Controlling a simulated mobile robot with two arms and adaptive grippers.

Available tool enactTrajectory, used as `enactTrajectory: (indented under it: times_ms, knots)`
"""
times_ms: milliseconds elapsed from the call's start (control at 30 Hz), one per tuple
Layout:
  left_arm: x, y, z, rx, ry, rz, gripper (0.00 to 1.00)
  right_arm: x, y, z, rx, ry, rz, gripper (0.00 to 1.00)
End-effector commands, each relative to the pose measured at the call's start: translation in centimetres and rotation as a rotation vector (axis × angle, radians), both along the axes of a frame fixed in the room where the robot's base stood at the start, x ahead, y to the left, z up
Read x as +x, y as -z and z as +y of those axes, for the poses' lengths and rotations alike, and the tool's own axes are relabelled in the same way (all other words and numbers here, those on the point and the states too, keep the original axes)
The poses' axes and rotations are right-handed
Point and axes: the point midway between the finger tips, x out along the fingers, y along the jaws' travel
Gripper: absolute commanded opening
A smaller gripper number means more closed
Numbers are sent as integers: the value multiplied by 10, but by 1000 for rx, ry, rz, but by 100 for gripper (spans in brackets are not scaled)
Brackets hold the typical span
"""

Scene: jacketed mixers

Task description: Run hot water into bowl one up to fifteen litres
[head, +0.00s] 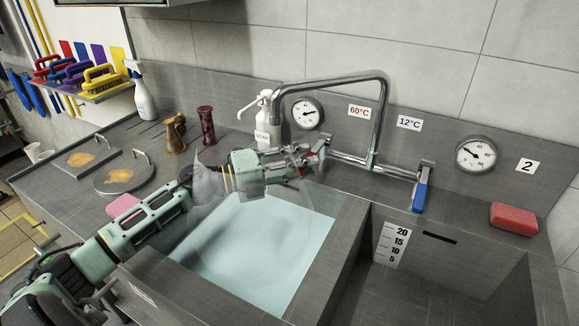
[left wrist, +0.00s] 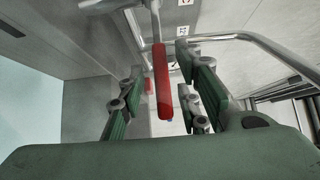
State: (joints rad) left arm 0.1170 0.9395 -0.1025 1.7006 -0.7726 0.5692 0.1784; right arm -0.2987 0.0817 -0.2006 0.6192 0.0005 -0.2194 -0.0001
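The left bowl (head: 262,245) shows a broad pale blue surface that looks like water; no scale shows in it. The mixer spout (head: 378,100) arches left, its end above my left gripper. My left gripper (head: 306,158) is at the left end of the mixer bar. In the left wrist view the red lever (left wrist: 161,85) stands between its open fingers (left wrist: 163,95), with gaps on both sides. A bit of red shows at the gripper in the head view. The blue lever (head: 421,190) hangs down at the right end. My right gripper is out of view.
The right bowl (head: 450,270) has a level scale (head: 391,243) marked 5 to 20. Dials (head: 306,113) (head: 476,155) and 60°C (head: 359,112) and 12°C (head: 409,123) labels are on the wall. A soap bottle (head: 267,125) stands behind my gripper; a red sponge (head: 513,218) lies right.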

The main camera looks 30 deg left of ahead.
Motion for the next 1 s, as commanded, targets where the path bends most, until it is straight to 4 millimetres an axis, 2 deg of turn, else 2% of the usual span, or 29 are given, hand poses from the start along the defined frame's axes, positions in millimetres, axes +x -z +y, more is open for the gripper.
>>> enactTrajectory:
  times_ms: [167, 600, 800, 1000]
  knots:
    - [-15, 3, 13, 0, -1, 5, 31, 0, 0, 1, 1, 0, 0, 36]
    - [-72, 3, 63, 0, -1, 5, 31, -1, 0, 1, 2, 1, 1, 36]
    - [-86, 2, 76, 1, 1, 2, 31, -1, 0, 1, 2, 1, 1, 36]
    - [-88, 2, 78, 1, 1, 1, 31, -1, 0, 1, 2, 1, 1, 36]
